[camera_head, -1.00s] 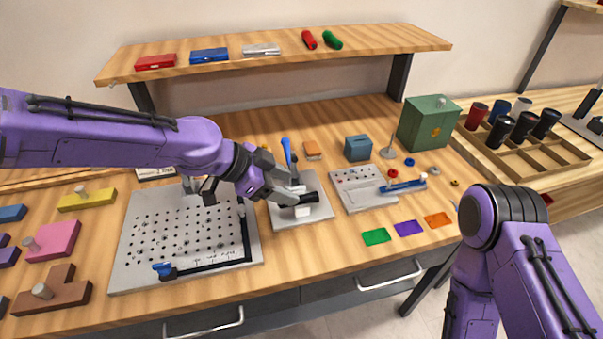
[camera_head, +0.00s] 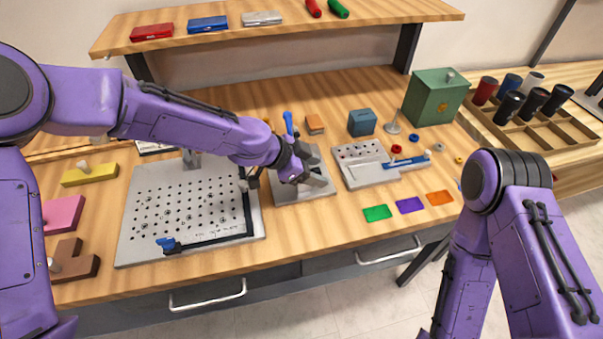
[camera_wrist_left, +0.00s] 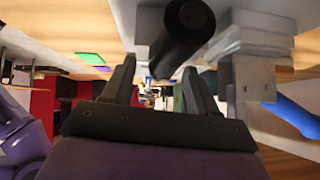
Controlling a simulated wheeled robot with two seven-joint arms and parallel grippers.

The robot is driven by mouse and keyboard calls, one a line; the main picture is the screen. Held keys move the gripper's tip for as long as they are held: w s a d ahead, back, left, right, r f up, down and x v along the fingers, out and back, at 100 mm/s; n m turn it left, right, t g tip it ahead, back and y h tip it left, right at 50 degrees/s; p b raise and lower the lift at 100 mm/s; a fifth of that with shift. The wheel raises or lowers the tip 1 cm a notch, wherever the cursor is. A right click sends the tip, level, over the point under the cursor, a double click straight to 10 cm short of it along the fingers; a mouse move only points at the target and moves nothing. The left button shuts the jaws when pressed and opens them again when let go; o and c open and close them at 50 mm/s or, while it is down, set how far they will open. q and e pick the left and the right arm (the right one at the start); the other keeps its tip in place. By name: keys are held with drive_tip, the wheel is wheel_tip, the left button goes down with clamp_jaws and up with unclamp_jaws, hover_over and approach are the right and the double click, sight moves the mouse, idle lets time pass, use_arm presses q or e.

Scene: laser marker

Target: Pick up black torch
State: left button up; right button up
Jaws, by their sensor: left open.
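The black torch (camera_wrist_left: 185,30) is a dark cylinder in the left wrist view, at the top middle beside grey clamp-like parts (camera_wrist_left: 248,75). In the head view it is mostly hidden by my left gripper at the grey fixture plate (camera_head: 303,192). My left gripper (camera_head: 317,174) is low over that plate. In the left wrist view its two fingers (camera_wrist_left: 160,76) are apart, with the torch beyond and above them. I cannot tell whether they touch it. My right arm shows at the right, but its gripper is out of view.
A perforated plate (camera_head: 180,210) lies left of the fixture, and a grey block with a blue tool (camera_head: 372,172) lies right. A green box (camera_head: 435,98) stands behind. A shelf (camera_head: 280,36) spans the back. Green, purple and orange cards lie at the front right.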

use_arm(q)
drive_tip(key=shift+a, duration=0.1)
drive_tip(key=c, duration=1)
clamp_jaws()
drive_tip(key=shift+r, duration=0.1)
